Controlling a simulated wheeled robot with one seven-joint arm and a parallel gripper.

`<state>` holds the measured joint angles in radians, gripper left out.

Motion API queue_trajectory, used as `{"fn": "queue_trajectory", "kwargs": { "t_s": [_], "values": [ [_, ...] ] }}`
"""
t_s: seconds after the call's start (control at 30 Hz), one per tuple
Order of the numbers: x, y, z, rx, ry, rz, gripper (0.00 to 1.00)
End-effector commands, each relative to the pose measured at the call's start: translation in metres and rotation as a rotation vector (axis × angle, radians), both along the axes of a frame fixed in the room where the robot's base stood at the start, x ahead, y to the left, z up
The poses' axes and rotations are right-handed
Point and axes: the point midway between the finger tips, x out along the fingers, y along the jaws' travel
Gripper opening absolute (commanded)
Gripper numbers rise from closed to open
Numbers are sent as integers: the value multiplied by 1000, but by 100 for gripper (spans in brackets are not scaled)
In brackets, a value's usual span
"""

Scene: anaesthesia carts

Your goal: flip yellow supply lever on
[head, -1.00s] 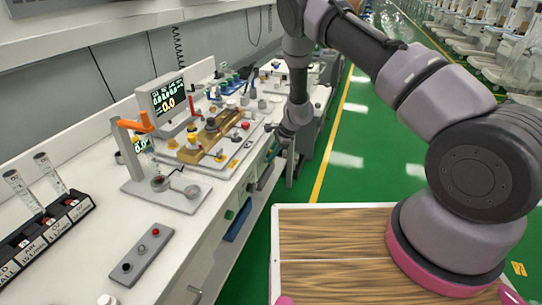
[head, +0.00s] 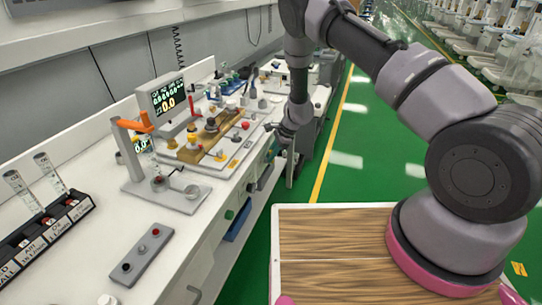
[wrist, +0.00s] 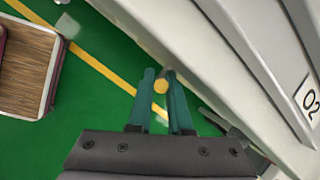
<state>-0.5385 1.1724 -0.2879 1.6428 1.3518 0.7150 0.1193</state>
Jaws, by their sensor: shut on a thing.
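In the wrist view, the yellow round end of the supply lever (wrist: 161,87) sits between the teal fingertips of my gripper (wrist: 163,80). The gripper is shut on it, beside the pale side of a cart or bench. The rest of the lever is hidden or too small to make out. In the head view, my gripper (head: 271,127) is small and dark at the right edge of the white bench. The lever cannot be told apart there.
The white bench (head: 95,215) carries a monitor (head: 168,97), a brass-coloured block (head: 214,139), an orange-armed stand (head: 132,124) and a grey button box (head: 142,254). An O2 label (wrist: 310,100) is at the right in the wrist view. Green floor (head: 345,175) lies open right of the bench.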

Motion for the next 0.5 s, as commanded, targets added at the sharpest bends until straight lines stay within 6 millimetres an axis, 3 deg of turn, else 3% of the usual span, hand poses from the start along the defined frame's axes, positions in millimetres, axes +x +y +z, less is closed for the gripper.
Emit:
{"fn": "queue_trajectory", "kwargs": {
  "t_s": [0.5],
  "values": [
    [14,-5,2,90,244,0,0]
  ]
}}
